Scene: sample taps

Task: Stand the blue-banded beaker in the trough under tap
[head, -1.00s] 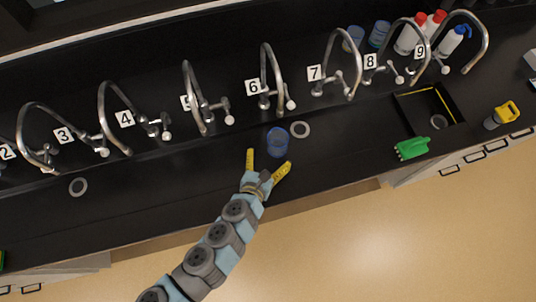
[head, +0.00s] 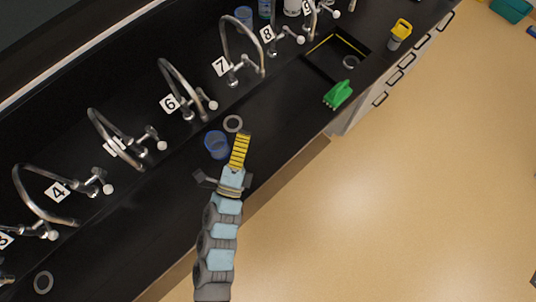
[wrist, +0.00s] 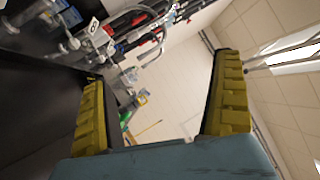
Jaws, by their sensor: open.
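The beaker (head: 216,145) is clear with a blue tint and stands on the black worktop below tap 6 (head: 185,92) in the head view. My gripper (head: 238,152) is just right of and below it, with one ribbed yellow finger seen broadside. The finger's tip is close to the beaker's right side; I cannot tell whether they touch. In the wrist view my gripper (wrist: 160,72) is open, with two yellow fingers wide apart and nothing between them. The beaker does not show there. Other numbered taps, such as tap 7 (head: 241,52), stand in the row.
A yellow-topped container (head: 400,33) stands beyond. The worktop right of my gripper is clear.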

